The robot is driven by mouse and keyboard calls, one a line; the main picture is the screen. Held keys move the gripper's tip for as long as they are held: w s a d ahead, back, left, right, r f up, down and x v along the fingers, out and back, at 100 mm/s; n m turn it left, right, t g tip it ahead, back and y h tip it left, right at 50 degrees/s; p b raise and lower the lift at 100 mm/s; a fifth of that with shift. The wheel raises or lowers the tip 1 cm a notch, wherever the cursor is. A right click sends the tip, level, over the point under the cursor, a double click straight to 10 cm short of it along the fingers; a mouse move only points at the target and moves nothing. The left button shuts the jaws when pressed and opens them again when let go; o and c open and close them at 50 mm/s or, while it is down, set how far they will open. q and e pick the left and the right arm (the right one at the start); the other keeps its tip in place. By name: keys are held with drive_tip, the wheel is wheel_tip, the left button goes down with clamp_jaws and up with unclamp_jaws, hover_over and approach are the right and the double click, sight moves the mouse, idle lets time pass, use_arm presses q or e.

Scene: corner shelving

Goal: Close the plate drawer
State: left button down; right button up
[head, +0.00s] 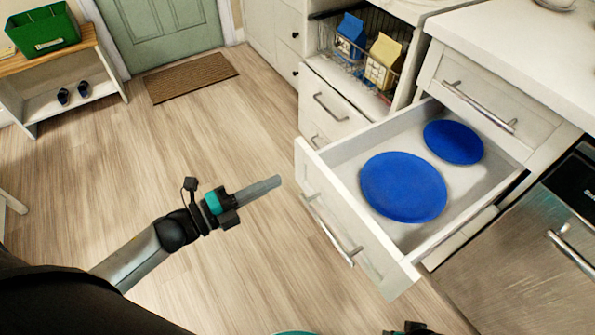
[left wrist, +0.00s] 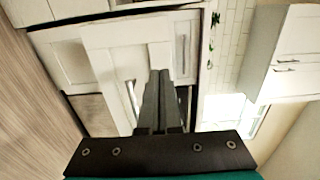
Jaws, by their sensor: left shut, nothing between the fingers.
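The plate drawer (head: 318,200) is pulled well out of the white cabinet, its front panel with a metal bar handle facing the lower left. A large blue plate (head: 403,187) and a smaller blue plate (head: 453,142) lie flat inside it. My left gripper (head: 276,182) is shut and empty, over the floor just left of the drawer front in the head view, with no contact visible. In the left wrist view the shut fingers (left wrist: 165,85) point toward white cabinetry. My right gripper's fingers are not visible; only dark and teal parts show at the head view's bottom edge.
A shut drawer (head: 490,95) sits above the open one. A steel appliance (head: 520,265) stands to the right. A wire basket (head: 365,50) with two cartons is in the open shelf behind. Wooden floor (head: 220,130) to the left is clear, with a brown mat (head: 190,77) farther back.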

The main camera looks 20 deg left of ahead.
sight(310, 164)
use_arm(q)
drive_tip(key=b+x, duration=0.1)
drive_tip(key=x, duration=0.4)
drive_tip(key=shift+w+d, duration=0.2)
drive_tip(key=shift+w, duration=0.1)
drive_tip(key=shift+w+d+b, duration=0.3)
drive_tip(key=shift+w+d, duration=0.1)
drive_tip(key=shift+w, duration=0.1)
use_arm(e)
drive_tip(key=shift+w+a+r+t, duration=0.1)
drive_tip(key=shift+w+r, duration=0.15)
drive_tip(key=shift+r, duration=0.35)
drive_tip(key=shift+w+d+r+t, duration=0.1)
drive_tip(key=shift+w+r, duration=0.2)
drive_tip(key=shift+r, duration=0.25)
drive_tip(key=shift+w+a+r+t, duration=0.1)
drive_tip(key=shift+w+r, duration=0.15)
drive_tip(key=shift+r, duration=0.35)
